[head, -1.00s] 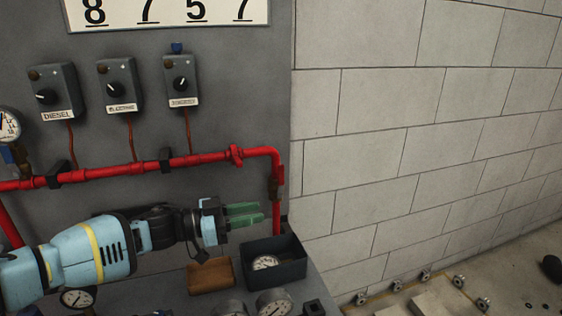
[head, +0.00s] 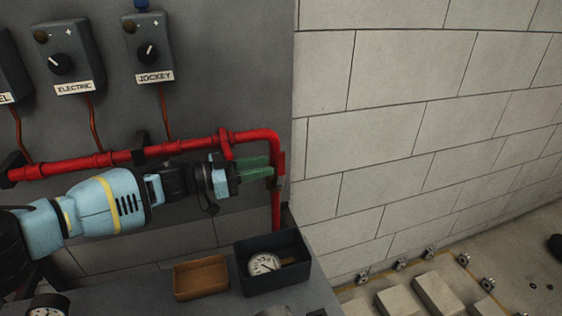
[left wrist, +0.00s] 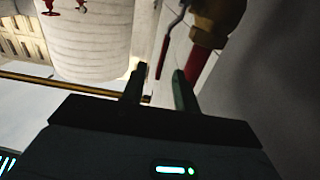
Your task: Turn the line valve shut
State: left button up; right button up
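The line valve shows in the left wrist view as a brass body (left wrist: 212,18) on the red pipe, with a lever (left wrist: 163,58) that has a red grip and a grey metal upper part. In the head view only a small part of its brass fitting (head: 279,183) shows on the pipe's vertical run; the lever cannot be made out there. My left gripper (head: 268,167) has green fingers and points right at that run. In the left wrist view its fingers (left wrist: 160,72) are apart, and the lever's lower end appears in the gap between them; contact cannot be told. My right gripper is out of view.
The red pipe (head: 110,158) runs along the grey panel, below the electric box (head: 68,55) and jockey box (head: 149,48). A dark bin (head: 250,284) holding a gauge (head: 264,264) and a brown tray (head: 201,279) sit below my arm. A block wall (head: 400,130) stands right.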

aim_at(281, 177)
pick_arm(q)
jog(key=x, duration=0.5)
jog(key=shift+w+d, duration=0.2)
jog(key=shift+d, duration=0.05)
grip_shut()
